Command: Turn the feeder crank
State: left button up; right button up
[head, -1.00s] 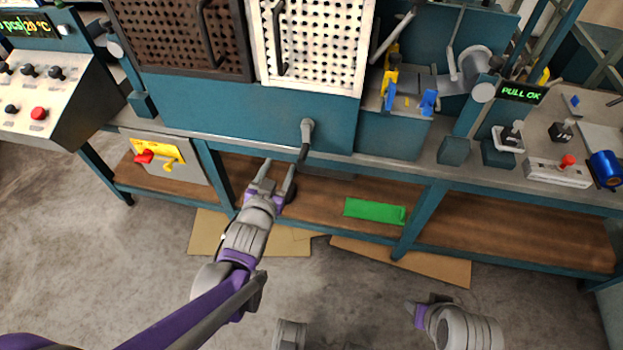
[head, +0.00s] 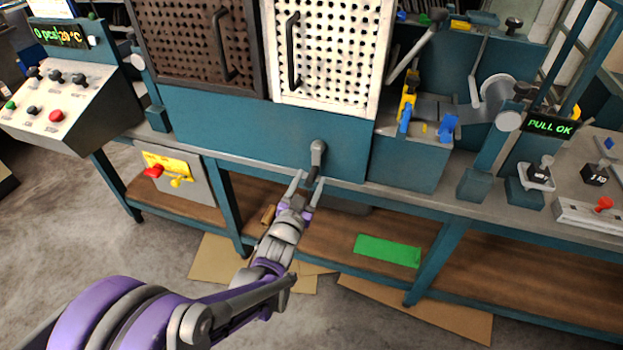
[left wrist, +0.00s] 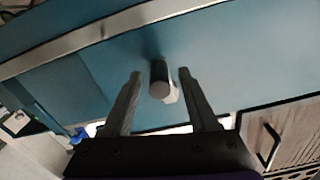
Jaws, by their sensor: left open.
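The feeder crank (head: 318,152) is a grey arm on the front of the teal cabinet, with a dark handle pointing down. My left gripper (head: 308,180) is open at the handle, with one finger on each side of it in the head view. In the left wrist view, the grey round handle end (left wrist: 159,78) shows between the two spread fingers, with gaps on both sides. The fingers are not closed on it. My right gripper is not in view.
Brown and white perforated doors (head: 335,50) with handles are above the crank. The bench edge (head: 400,190) runs just below it, over a wooden shelf with a green sheet (head: 388,250). A control panel (head: 62,105) stands at left.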

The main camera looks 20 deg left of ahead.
pick_arm(q)
jog(key=shift+w, duration=0.9)
jog(key=shift+c, duration=0.2)
grip_shut()
dwell(0.7)
